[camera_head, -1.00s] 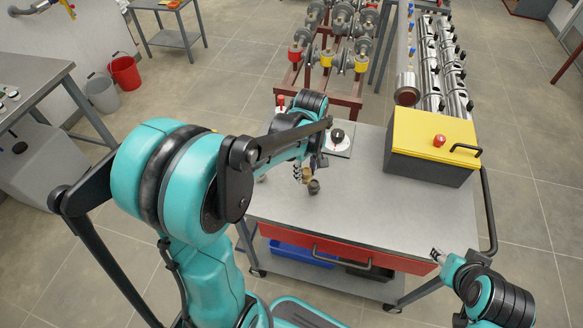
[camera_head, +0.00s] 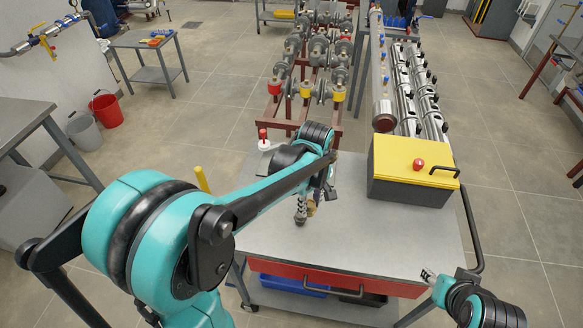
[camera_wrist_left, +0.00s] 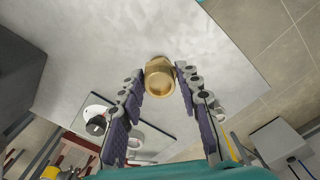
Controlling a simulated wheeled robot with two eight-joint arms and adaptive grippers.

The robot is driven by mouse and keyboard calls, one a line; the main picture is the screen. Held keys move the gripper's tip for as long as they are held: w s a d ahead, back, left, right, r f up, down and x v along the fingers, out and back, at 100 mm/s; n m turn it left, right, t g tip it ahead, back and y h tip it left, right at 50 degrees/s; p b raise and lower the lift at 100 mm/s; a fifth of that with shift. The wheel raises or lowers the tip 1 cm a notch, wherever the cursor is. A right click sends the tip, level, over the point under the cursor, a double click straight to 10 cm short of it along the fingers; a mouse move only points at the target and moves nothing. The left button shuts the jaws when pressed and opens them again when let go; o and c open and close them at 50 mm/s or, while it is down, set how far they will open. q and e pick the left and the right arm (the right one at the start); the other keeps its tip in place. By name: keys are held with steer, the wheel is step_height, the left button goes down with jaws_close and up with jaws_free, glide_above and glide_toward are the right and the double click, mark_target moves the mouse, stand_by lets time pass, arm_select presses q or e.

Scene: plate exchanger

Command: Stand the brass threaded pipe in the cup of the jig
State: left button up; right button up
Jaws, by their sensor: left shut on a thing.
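My left gripper (camera_head: 307,212) is over the cart top, with its fingers pointing down. In the left wrist view its fingertips (camera_wrist_left: 160,82) are shut on the brass pipe (camera_wrist_left: 159,76), which shows end-on as a round brass piece. In the head view only a little of the brass pipe (camera_head: 312,207) shows beside the finger. The jig plate (camera_wrist_left: 152,152) lies near the cart's back edge in the wrist view, with a pale round cup (camera_wrist_left: 134,138) on it. My right gripper (camera_head: 428,274) is small, at the cart's front right.
A black knob on a white disc (camera_wrist_left: 96,124) stands by the jig. A yellow-lidded toolbox (camera_head: 413,170) occupies the cart's back right. A red-topped fitting (camera_head: 263,137) is at the back left. The cart's middle and front top (camera_head: 370,245) is clear.

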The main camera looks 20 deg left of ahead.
arm_select(q)
steer(key=w+a+p, duration=0.3)
steer(key=w+a, duration=0.5)
steer(key=w, duration=0.3)
steer(key=w+a+p, duration=0.4)
steer(key=w+a, duration=0.4)
steer(key=w, duration=0.3)
steer(key=shift+w+a, duration=0.3)
steer(key=shift+a, duration=0.05)
steer(key=shift+f+b, duration=1.45)
steer(key=shift+f, duration=1.5)
jaws_close()
steer(key=shift+f+b, duration=0.6)
steer(key=shift+f, duration=0.3)
steer(key=shift+f+b, duration=0.45)
steer(key=shift+f, duration=0.05)
steer(key=o, duration=1.3)
jaws_free()
steer(key=shift+c, duration=0.2)
steer(key=shift+r, duration=0.1)
